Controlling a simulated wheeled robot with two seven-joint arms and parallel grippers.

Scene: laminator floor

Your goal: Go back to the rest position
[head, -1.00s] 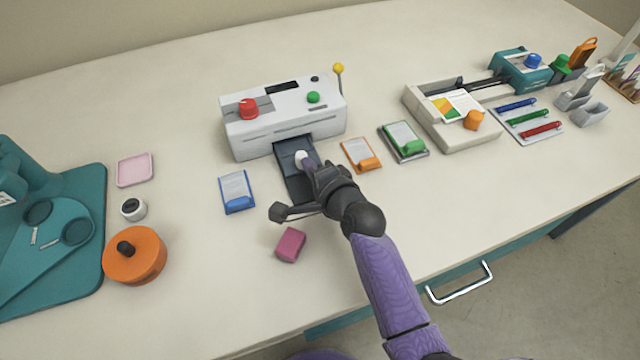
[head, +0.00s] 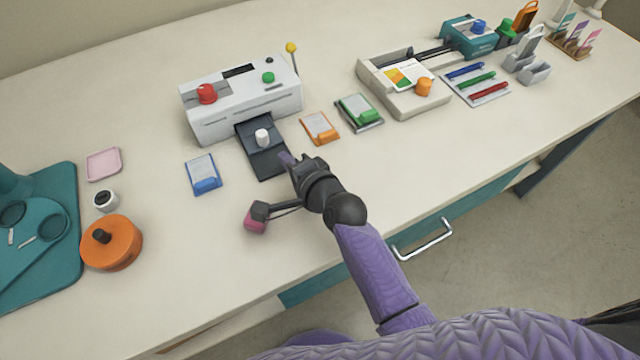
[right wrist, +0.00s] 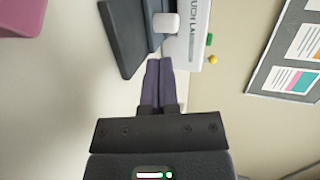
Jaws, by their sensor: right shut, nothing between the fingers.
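My right gripper (head: 287,159) is shut and empty, at the right edge of the laminator's dark front tray. In the right wrist view its two purple fingers (right wrist: 159,85) lie together, pointing toward the tray. The white laminator (head: 240,105) has a red knob, a green knob and a yellow-tipped lever. A white knob (head: 262,136) stands on the dark tray (head: 266,163), apart from the fingers; it also shows in the right wrist view (right wrist: 166,22). My left gripper is not in view.
A magenta block (head: 255,226) lies near the table's front, partly behind a part of my right wrist. A blue-clipped card (head: 203,174), an orange one (head: 320,127) and a green one (head: 359,111) lie around the tray. An orange round container (head: 112,245) stands at left.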

